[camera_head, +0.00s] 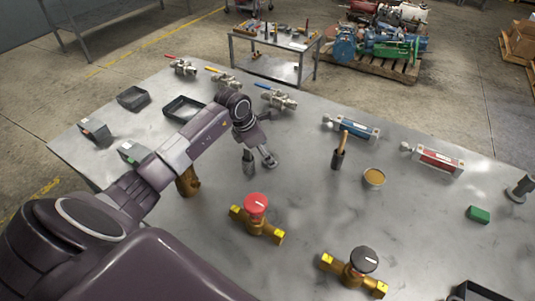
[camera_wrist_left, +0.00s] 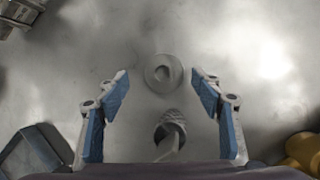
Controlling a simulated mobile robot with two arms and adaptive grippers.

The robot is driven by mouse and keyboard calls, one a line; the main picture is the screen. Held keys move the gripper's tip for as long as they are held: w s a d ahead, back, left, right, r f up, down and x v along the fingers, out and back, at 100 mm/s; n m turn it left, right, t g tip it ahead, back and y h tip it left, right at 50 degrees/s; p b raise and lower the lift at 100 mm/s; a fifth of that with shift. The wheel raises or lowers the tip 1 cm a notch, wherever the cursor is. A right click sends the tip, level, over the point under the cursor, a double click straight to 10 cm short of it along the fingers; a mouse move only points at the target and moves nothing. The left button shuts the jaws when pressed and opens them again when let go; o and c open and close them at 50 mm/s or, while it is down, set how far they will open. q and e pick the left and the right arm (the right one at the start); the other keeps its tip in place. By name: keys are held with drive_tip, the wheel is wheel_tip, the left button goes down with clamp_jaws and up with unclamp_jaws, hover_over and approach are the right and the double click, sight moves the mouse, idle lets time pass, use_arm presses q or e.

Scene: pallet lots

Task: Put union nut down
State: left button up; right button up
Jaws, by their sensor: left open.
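A grey metal ring that looks like the union nut (camera_wrist_left: 162,73) lies flat on the metal table, seen in the left wrist view. It lies just beyond and between the open fingertips, apart from both. A knurled grey metal piece (camera_wrist_left: 171,121) is nearer the palm, between the fingers; its lower part is cut off by my wrist. My left gripper (camera_head: 258,163) points down over the middle of the table; in the left wrist view its blue-padded fingers (camera_wrist_left: 163,82) are spread with nothing clamped between them. My right gripper is out of view.
A red-knobbed brass valve (camera_head: 256,206) and a black-knobbed one (camera_head: 364,261) stand in front. A wooden-handled brush (camera_head: 339,153) and small tin (camera_head: 373,178) are to the right. Valves with coloured levers (camera_head: 277,98) line the back. An empty dark tray (camera_head: 182,106) is behind my arm.

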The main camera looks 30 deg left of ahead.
use_arm(q)
drive_tip(key=b+v, duration=0.2)
drive_tip(key=v, duration=0.8)
drive_tip(key=shift+s, duration=0.2)
